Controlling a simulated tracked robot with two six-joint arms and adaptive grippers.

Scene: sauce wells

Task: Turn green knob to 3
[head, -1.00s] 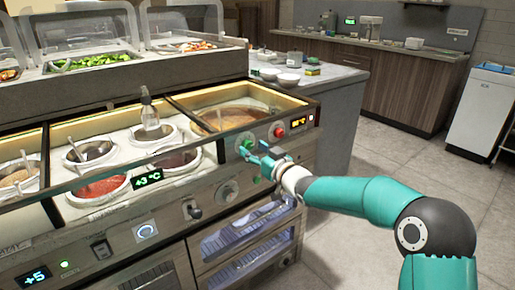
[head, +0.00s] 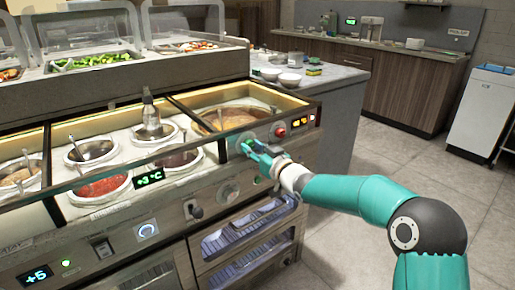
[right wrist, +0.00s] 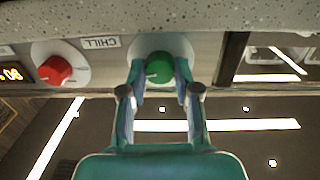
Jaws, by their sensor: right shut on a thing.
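The green knob (right wrist: 159,68) sits on a pale round dial on the counter's front panel, between my right gripper's two fingers in the right wrist view. My right gripper (right wrist: 158,82) is shut on it, one finger on each side. A small pale mark shows on the knob's face, but no dial numbers can be read. In the head view my right gripper (head: 254,149) reaches the panel from the right and largely covers the knob. My left gripper is not in view.
A red knob (right wrist: 55,70) is close beside the green one, with a lit display (head: 303,121) nearby. A "CHILL" label (right wrist: 100,43) appears upside down between the knobs. Sauce wells (head: 101,186) lie behind the panel.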

